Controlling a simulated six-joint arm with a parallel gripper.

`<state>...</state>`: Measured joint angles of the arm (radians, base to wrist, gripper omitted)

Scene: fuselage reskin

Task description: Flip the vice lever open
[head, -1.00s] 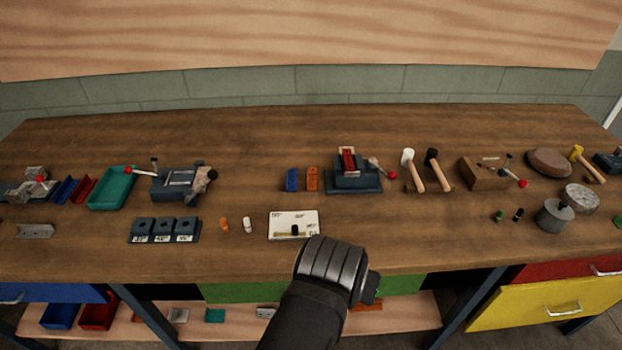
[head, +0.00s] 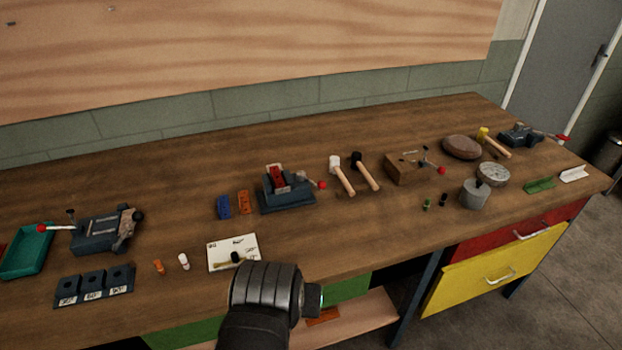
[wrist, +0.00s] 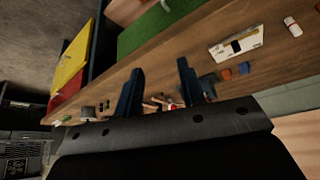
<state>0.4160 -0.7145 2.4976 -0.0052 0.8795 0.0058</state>
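Several bench devices have red-knobbed levers, and I cannot tell which one the task's vice is. A grey-blue vice (head: 105,232) stands at the left, with a lever (head: 60,229) pointing left to a red ball. A dark blue fixture (head: 287,195) with red jaws stands mid-bench, its short red-knobbed lever (head: 317,185) on its right side. Another dark vice (head: 520,135) with a red-tipped handle (head: 556,138) stands at the far right end. My gripper (wrist: 160,66) is open and empty in the wrist view, its two blue fingers apart. In the head view its fingers are hidden.
A wooden block (head: 402,168) with a red-knobbed lever sits right of two mallets (head: 343,178). A white card (head: 232,252), a teal tray (head: 26,248) and a three-slot block (head: 94,285) lie toward the front and left. A yellow drawer (head: 495,270) stands partly out.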

